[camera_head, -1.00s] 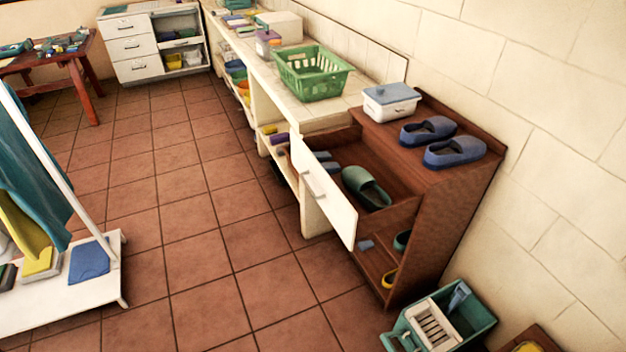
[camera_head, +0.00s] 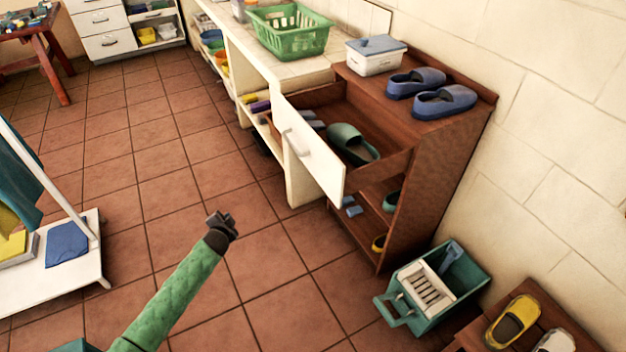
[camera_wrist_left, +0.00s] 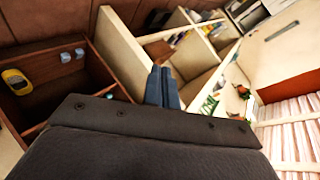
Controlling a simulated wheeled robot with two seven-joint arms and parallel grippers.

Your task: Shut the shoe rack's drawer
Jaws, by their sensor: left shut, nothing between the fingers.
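The brown shoe rack (camera_head: 440,175) stands against the wall. Its drawer, with a white front (camera_head: 312,152) and a pale handle (camera_head: 297,142), is pulled out to the left. A green slipper (camera_head: 350,143) lies in the drawer. My left gripper (camera_head: 222,220) is shut and empty, over the tiled floor to the left of and in front of the drawer front, apart from it. In the left wrist view its closed fingers (camera_wrist_left: 161,86) show, with a brown compartment holding a yellow shoe (camera_wrist_left: 16,80) at left. My right gripper is not in view.
Blue slippers (camera_head: 445,101) and a lidded box (camera_head: 376,55) sit on the rack. A green basket (camera_head: 290,33) stands on the counter. A teal bucket (camera_head: 436,288) is on the floor near the rack. A white rolling stand (camera_head: 75,275) is at left. Floor between is clear.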

